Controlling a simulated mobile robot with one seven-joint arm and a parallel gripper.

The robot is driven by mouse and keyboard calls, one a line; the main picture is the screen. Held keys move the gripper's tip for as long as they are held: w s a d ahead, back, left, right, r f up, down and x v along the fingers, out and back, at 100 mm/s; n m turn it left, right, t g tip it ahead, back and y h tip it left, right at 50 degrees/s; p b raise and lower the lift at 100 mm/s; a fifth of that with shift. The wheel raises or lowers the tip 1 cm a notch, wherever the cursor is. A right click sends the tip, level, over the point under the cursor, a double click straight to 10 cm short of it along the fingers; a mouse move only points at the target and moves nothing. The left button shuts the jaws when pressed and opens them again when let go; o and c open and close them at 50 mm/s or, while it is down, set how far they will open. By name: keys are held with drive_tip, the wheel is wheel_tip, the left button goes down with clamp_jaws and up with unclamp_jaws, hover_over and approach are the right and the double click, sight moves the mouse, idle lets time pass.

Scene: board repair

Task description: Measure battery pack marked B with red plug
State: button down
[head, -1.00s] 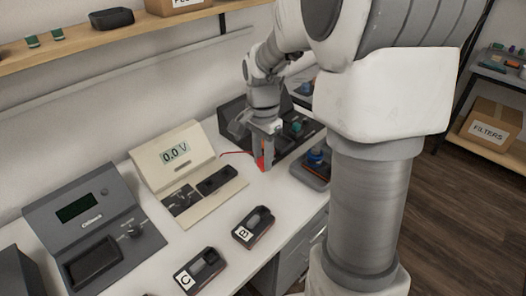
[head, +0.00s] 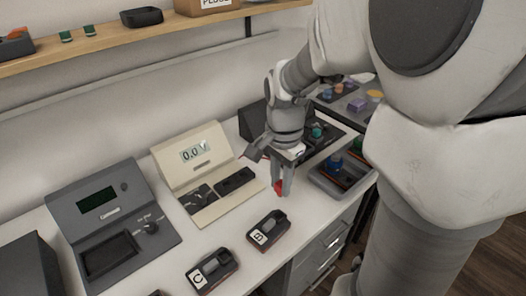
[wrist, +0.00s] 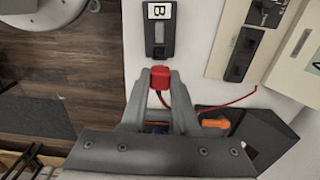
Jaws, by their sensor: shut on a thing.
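My gripper (head: 283,192) is shut on the red plug (wrist: 160,78), which sits between its fingertips in the wrist view with its red cable trailing to the right. The plug (head: 278,187) shows only partly in the head view. The battery pack marked B (head: 268,231) lies on the white bench, nearer the front edge than the plug and apart from it. It also shows in the wrist view (wrist: 159,38), just beyond the plug. The cream meter (head: 197,158) reads 0.0 V in the head view and stands left of my gripper.
A pack marked C (head: 212,270) lies left of pack B. A dark grey device (head: 105,215) stands at the left. A tray with coloured parts (head: 343,172) is right of my gripper. Bare bench lies between the plug and pack B.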

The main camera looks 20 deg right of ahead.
drive_tip(key=shift+f+b, duration=2.05)
drive_tip(key=shift+f, duration=0.8)
drive_tip(key=shift+f+b, duration=0.9)
drive_tip(key=shift+f, duration=0.8)
idle(1.5)
drive_tip(key=c, duration=0.6)
unclamp_jaws()
drive_tip(key=shift+o, duration=0.4)
drive_tip(key=shift+o, duration=1.1)
drive_tip(key=shift+r, duration=0.2)
